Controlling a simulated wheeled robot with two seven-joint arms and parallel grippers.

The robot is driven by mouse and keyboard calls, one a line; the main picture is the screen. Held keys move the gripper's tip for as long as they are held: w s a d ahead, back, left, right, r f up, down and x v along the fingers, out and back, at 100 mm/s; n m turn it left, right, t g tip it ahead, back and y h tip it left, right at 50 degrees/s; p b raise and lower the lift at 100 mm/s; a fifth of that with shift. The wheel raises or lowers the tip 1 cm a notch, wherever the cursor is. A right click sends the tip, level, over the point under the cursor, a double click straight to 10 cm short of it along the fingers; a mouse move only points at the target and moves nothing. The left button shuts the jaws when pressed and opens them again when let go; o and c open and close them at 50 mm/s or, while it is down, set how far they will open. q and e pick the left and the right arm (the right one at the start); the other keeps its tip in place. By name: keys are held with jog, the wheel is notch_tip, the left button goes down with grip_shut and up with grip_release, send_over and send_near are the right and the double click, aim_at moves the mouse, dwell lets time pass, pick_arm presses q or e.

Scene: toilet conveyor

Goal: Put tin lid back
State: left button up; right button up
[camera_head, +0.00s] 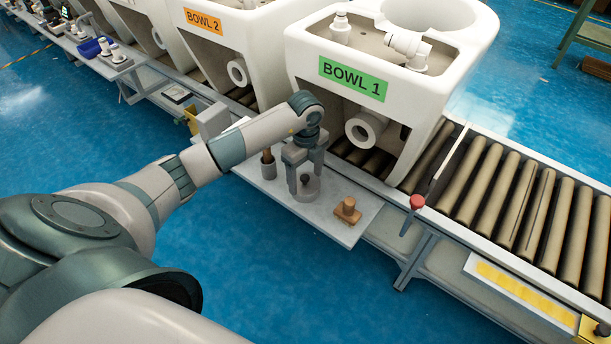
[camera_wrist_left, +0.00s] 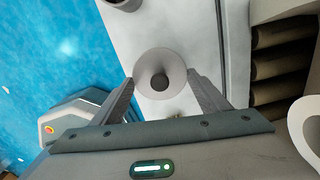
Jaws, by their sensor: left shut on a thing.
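A round grey piece with a dark middle (camera_wrist_left: 160,82), which looks like the tin lid, sits between the fingertips of my left gripper (camera_wrist_left: 161,78) in the left wrist view. In the head view my left gripper (camera_head: 305,182) points down over the small grey side table, its fingers shut on either side of this grey round piece (camera_head: 308,189). I cannot tell whether a tin is under it or whether it touches the table. My right gripper is not in view.
The side table (camera_head: 335,228) also bears a wooden block with a knob (camera_head: 347,210) and a small pot with a brown handle (camera_head: 268,166). Behind stand the roller conveyor (camera_head: 500,190), the white toilet BOWL 1 (camera_head: 310,55) and a red knob (camera_head: 417,201). Blue floor lies in front.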

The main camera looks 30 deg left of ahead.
aim_at(306, 177)
pick_arm(q)
jog(key=o, duration=1.1)
jog(key=shift+f, duration=0.1)
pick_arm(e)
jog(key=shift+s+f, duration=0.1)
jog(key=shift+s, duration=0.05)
pick_arm(q)
jog(key=shift+r+p, duration=0.7)
jog(key=shift+r, duration=5.6)
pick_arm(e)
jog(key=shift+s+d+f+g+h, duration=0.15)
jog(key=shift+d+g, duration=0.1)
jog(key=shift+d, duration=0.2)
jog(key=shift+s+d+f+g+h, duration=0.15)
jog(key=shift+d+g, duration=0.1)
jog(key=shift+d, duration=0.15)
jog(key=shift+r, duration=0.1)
